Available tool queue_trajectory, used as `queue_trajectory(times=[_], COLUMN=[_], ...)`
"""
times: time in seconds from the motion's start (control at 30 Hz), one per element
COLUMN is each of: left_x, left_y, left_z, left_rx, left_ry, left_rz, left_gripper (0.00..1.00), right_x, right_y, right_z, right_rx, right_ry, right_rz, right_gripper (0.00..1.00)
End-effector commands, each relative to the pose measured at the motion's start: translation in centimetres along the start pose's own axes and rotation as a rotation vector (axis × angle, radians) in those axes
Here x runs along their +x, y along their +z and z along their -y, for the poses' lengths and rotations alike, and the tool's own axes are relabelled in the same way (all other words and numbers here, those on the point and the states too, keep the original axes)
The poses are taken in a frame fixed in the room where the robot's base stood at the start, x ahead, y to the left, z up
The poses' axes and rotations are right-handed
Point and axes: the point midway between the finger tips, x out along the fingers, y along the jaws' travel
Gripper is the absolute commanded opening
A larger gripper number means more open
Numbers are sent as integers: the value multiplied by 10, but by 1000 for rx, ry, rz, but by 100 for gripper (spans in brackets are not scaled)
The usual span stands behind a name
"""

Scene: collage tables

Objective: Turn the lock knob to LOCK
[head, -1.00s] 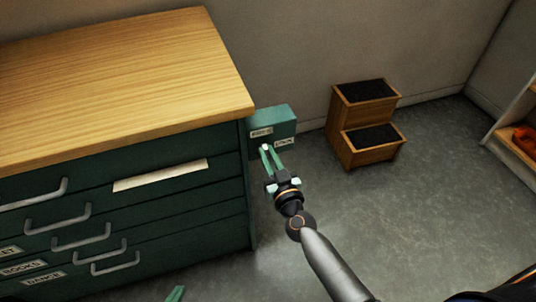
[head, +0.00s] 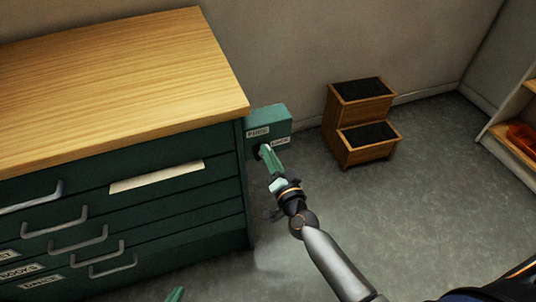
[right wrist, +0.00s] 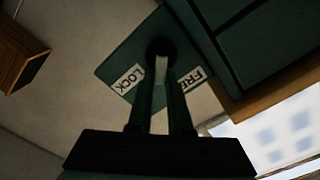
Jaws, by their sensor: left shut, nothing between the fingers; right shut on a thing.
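The lock knob shows in the right wrist view as a pale bar (right wrist: 161,69) on a dark round base, on a green box (right wrist: 122,62). The bar lies between the LOCK label (right wrist: 127,79) and the FREE label (right wrist: 190,79). In the head view the box (head: 272,118) is at the cabinet's right side, and my gripper mostly hides the knob. My right gripper (head: 267,151) is shut on the knob; its fingers (right wrist: 161,88) flank the bar. My left gripper (head: 176,293) shows only as a green fingertip at the bottom edge, shut and empty.
A dark green drawer cabinet (head: 216,182) with a wooden top (head: 120,80) stands directly left of the box. A two-step wooden stool (head: 360,120) is by the wall. A shelf (head: 515,140) stands far right. The floor between is clear.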

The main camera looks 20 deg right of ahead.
Motion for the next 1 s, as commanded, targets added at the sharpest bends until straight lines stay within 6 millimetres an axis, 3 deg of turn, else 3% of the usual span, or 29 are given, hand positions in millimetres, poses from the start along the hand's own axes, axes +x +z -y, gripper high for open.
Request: queue_trajectory(times=[0.6,1.0], left_x=[8,9], left_y=[8,11], left_z=[3,4], left_rx=[1,1], left_ry=[-4,-6], left_rz=[-6,-7], left_gripper=[0,0], right_x=[0,-1], right_y=[5,7], right_z=[-13,-15], right_rx=[561,759], right_ry=[1,2], right_rz=[1,2], right_gripper=[0,0])
